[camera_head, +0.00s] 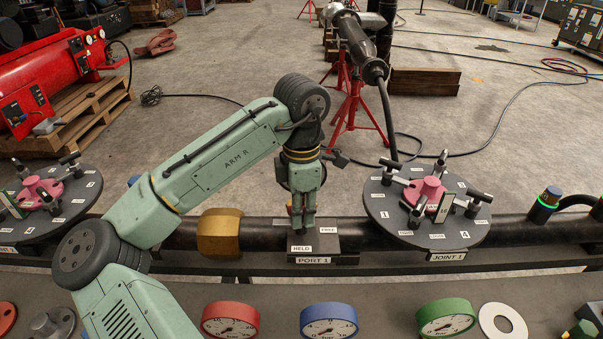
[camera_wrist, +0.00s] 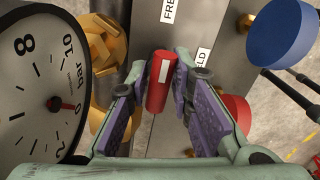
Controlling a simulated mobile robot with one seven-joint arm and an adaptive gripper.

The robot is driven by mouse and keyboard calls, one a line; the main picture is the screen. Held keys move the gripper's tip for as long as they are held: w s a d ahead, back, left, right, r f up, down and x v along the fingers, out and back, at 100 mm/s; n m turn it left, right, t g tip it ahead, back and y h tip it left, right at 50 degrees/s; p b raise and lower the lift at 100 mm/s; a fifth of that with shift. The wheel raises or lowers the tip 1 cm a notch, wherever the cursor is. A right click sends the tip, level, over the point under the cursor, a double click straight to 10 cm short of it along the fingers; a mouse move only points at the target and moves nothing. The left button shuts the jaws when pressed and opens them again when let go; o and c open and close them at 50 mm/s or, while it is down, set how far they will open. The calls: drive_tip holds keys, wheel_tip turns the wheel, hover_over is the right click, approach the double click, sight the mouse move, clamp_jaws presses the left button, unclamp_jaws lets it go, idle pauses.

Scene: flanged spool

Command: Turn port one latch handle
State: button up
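The port one block (camera_head: 325,242) sits on the dark pipe in the head view, with HELD, FREE and PORT 1 labels. The latch handle (camera_wrist: 160,82) is a red bar with a white stripe in the wrist view. My gripper (camera_head: 302,222) points down over the block and hides the handle in the head view. In the wrist view my gripper (camera_wrist: 160,66) has its purple-padded fingers apart, one on each side of the handle. The right fingertip is very near the handle; contact is unclear.
A gold collar (camera_head: 219,233) is on the pipe left of the block. The joint 1 disc (camera_head: 427,208) with clamps stands to the right. Red (camera_head: 230,320), blue (camera_head: 328,320) and green (camera_head: 446,318) gauges stand in front. A large dial (camera_wrist: 45,85) fills the wrist view's left side.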

drive_tip(key=shift+r+n+p, duration=0.2)
drive_tip(key=shift+n+p, duration=0.45)
drive_tip(key=shift+n, duration=0.45)
drive_tip(key=shift+f+m, duration=0.25)
drive_tip(key=shift+m, duration=1.05)
wheel_tip(320, 180, up, 7)
drive_tip(key=shift+r, duration=0.1)
drive_tip(key=shift+w, duration=0.1)
